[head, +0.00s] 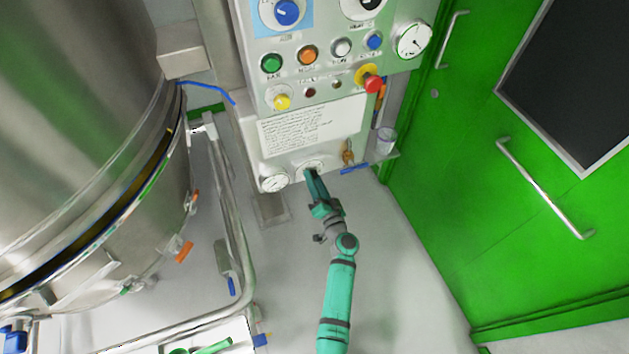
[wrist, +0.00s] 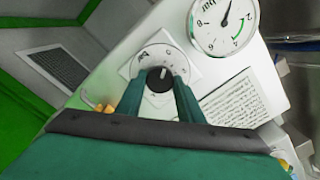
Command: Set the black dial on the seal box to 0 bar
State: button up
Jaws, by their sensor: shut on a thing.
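The black dial (wrist: 160,83) sits on a white round scale plate (wrist: 163,56) on the front of the white seal box (wrist: 115,75). My gripper (wrist: 161,88) is shut on the dial, one teal finger on each side. A white mark on the dial points toward the top of the wrist view; the scale figures are too small to read surely. A round pressure gauge (wrist: 224,22) marked bar is beside the dial. In the head view, my gripper (head: 311,175) reaches the lower face of the seal box (head: 258,158) and mostly hides the dial; the gauge (head: 274,183) is left of it.
A panel with coloured buttons and a red emergency stop (head: 371,80) is above. A printed sheet (head: 312,125) is just over the dial. A small shelf with a clear cup (head: 385,141) is at right, near the green door (head: 470,160). A steel vessel (head: 80,130) stands left.

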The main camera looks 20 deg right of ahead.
jog(key=o, duration=1.1)
jog(key=shift+c, duration=0.2)
jog(key=s, duration=1.1)
jog(key=shift+d, duration=0.15)
